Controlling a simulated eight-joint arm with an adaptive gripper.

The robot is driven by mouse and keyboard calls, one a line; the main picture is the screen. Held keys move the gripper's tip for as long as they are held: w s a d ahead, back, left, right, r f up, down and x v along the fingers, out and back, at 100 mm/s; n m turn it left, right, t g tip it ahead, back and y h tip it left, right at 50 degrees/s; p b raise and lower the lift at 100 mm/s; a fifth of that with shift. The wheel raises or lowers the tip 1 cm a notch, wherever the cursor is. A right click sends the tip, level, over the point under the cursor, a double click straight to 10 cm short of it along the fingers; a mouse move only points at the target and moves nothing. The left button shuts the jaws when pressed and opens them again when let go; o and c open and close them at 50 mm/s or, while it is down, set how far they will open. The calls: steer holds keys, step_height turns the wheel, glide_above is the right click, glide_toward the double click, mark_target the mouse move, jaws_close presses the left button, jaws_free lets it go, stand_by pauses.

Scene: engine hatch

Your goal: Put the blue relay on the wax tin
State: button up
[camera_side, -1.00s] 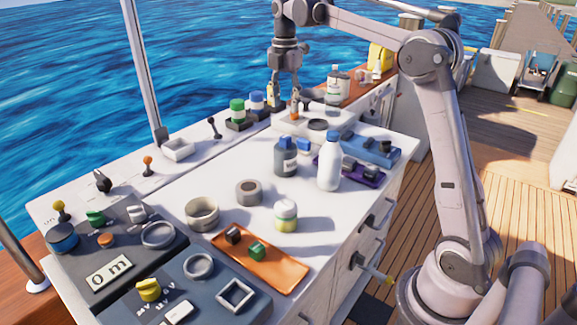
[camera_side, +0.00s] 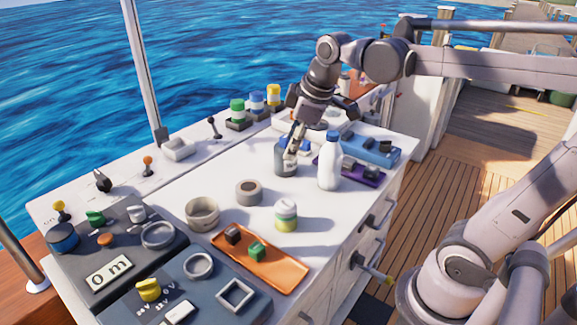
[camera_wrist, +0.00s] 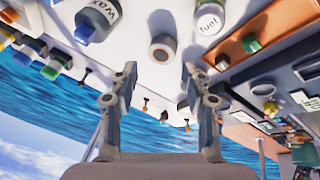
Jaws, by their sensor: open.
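The wax tin (camera_side: 281,167) is a dark jar with a pale label, standing upright on the white worktop; in the wrist view its lettering (camera_wrist: 104,12) shows at the top left. The blue relay (camera_side: 304,146) is a small blue block close to the tin's top right in the side view. In the wrist view a blue block (camera_wrist: 86,31) overlaps the tin's dark top; I cannot tell whether it rests on it or stands behind. My gripper (camera_side: 291,158) is open, overlapping the tin in the side view. Nothing shows between its fingers (camera_wrist: 158,78) in the wrist view.
A white bottle (camera_side: 329,167) stands right of the tin, near a purple tray (camera_side: 372,180) and a blue tray (camera_side: 386,156). A tape roll (camera_side: 249,192), a ring (camera_side: 202,214), a jar (camera_side: 286,215) and an orange tray (camera_side: 287,270) lie nearer the front.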

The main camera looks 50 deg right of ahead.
steer(key=s+a+f+m+t, duration=0.2)
steer(key=s+a+f+m, duration=0.2)
steer(key=s+f+m, duration=0.2)
step_height(320, 180, down, 2)
steer(key=shift+s+a+f+t+y, duration=0.1)
steer(key=shift+s+a+t+y, duration=0.2)
steer(key=shift+s, duration=0.75)
